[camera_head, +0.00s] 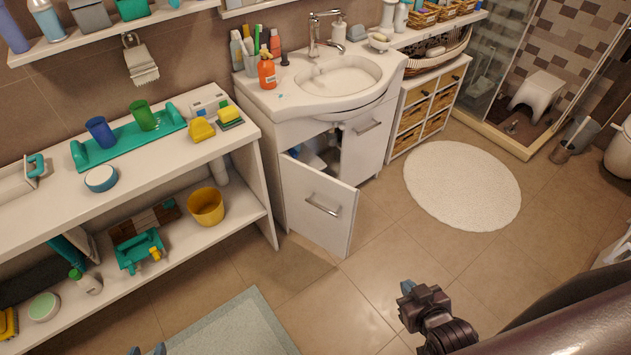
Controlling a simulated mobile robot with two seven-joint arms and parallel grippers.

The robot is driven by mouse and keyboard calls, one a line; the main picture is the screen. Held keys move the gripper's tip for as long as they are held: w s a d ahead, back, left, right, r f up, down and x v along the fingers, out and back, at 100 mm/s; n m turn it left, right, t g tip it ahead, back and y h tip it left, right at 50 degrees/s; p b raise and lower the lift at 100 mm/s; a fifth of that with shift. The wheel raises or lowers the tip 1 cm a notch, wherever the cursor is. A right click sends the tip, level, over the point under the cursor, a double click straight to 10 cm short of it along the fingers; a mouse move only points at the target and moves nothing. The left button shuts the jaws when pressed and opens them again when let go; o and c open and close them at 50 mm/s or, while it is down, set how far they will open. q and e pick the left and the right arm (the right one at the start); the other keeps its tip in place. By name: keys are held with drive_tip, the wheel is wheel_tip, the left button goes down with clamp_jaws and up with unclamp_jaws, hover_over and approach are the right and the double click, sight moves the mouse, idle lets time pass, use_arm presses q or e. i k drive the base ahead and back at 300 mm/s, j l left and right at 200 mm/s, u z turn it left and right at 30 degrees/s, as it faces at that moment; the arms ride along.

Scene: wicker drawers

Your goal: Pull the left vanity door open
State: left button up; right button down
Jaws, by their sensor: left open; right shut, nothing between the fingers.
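The white vanity (292,132) stands at the back wall under the sink. Its left door (310,190) stands swung out from the cabinet, with a metal bar handle (322,206) on its front. Some items show dimly in the opening behind it. The right vanity door (365,143) is closed. My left gripper (148,350) barely shows at the bottom edge, open, well away from the door. My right gripper (407,290) is shut and empty, over the floor to the lower right of the left door and apart from it.
A white shelf unit (150,185) with cups and bathroom items stands left of the vanity. A round white rug (462,185) lies to the right, and a pale green mat (245,325) in front. Bare tiled floor lies around the open door.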

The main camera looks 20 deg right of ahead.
sight(321, 208)
drive_tip(key=l+u, duration=0.15)
drive_tip(key=u, duration=0.2)
drive_tip(key=l+u, duration=0.2)
drive_tip(key=u, duration=0.15)
drive_tip(key=l+u, duration=0.85)
drive_tip(key=l, duration=0.2)
drive_tip(key=k+l+u, duration=0.15)
drive_tip(key=l, duration=0.25)
drive_tip(key=k+l+u, duration=0.1)
drive_tip(key=l, duration=0.3)
drive_tip(key=k+l, duration=0.15)
drive_tip(key=l, duration=0.25)
drive_tip(key=k+l, duration=0.2)
drive_tip(key=l, duration=0.15)
drive_tip(key=k+l, duration=0.15)
drive_tip(key=l, duration=0.25)
drive_tip(key=k+l, duration=0.15)
drive_tip(key=l, duration=0.2)
drive_tip(key=u, duration=0.05)
